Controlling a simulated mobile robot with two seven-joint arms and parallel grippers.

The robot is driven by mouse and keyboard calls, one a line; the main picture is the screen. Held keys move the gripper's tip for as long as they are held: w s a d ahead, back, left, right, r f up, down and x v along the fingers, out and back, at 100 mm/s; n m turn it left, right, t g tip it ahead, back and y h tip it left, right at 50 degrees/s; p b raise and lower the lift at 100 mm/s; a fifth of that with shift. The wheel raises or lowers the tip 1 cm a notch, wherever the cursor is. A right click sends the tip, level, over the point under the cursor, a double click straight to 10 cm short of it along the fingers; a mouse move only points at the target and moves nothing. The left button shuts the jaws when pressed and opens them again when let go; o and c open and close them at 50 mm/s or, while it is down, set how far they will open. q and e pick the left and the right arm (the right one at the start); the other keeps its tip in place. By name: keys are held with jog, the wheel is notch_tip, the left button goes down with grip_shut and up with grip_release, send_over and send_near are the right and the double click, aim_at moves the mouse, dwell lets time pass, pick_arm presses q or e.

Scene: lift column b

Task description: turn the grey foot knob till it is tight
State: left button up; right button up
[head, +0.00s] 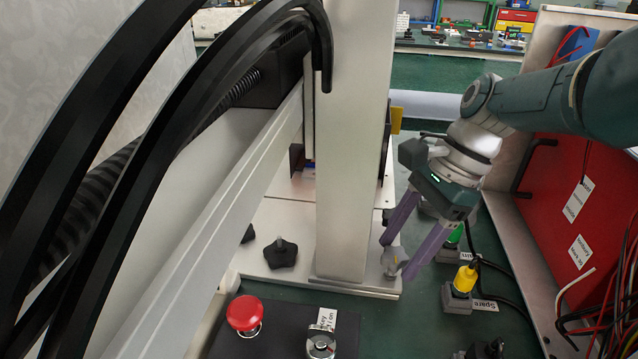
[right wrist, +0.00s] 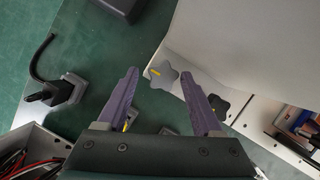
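The grey foot knob (head: 390,259) sits at the right edge of the pale base plate, by the foot of the white column. In the right wrist view the lobed grey knob (right wrist: 164,76) carries a yellow mark. My right gripper (head: 397,262) points down at it with purple fingers spread. In the right wrist view the open right gripper (right wrist: 160,72) has the grey knob between its fingertip lines, with gaps on both sides. I cannot tell whether the tips are level with the knob. My left gripper is not in view.
A black star knob (head: 281,253) stands left of the white column (head: 352,150). A red push button (head: 245,313) and key switch (head: 320,342) are in front.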

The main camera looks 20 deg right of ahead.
aim_at(402, 253)
jog(key=shift+o, duration=0.5)
notch_tip(402, 253, up, 7)
jog(key=p, duration=0.7)
jog(key=shift+r, duration=0.1)
